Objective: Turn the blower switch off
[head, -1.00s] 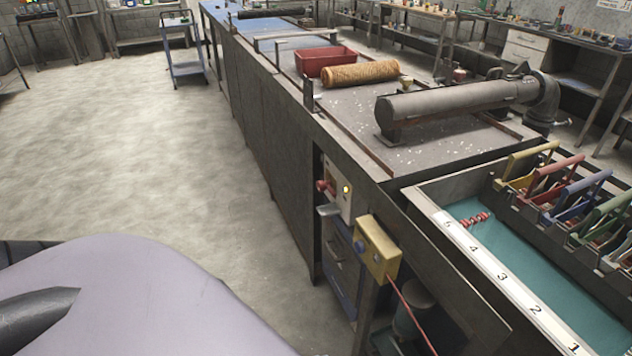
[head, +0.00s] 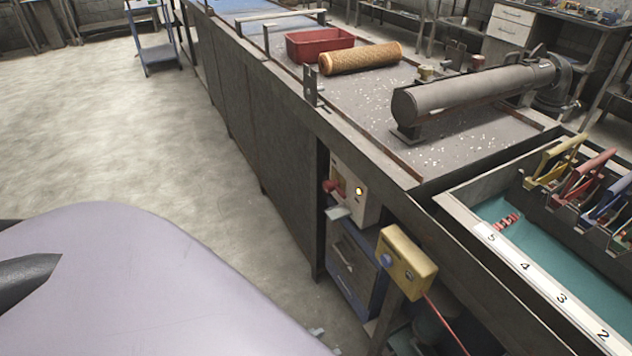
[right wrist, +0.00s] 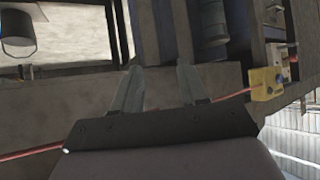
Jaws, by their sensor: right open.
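A white switch box (head: 350,190) with a red knob (head: 330,186) and a glowing yellow lamp (head: 359,191) is on the bench's front side. A grey flap sticks out below the knob. A yellow box (head: 406,262) with a blue button and a red cable hangs nearer; it also shows in the right wrist view (right wrist: 268,84). I cannot tell for certain which box is the blower switch. My right gripper (right wrist: 157,88) is open and empty, apart from both boxes. Small grey tips at the head view's bottom may be its fingers. My left gripper is out of view.
The bench (head: 270,130) carries a grey cylinder (head: 470,97), a tan mesh roll (head: 360,58) and a red bin (head: 318,46). A numbered teal tray (head: 520,235) with coloured clamps stands at right. The floor left of the bench is open.

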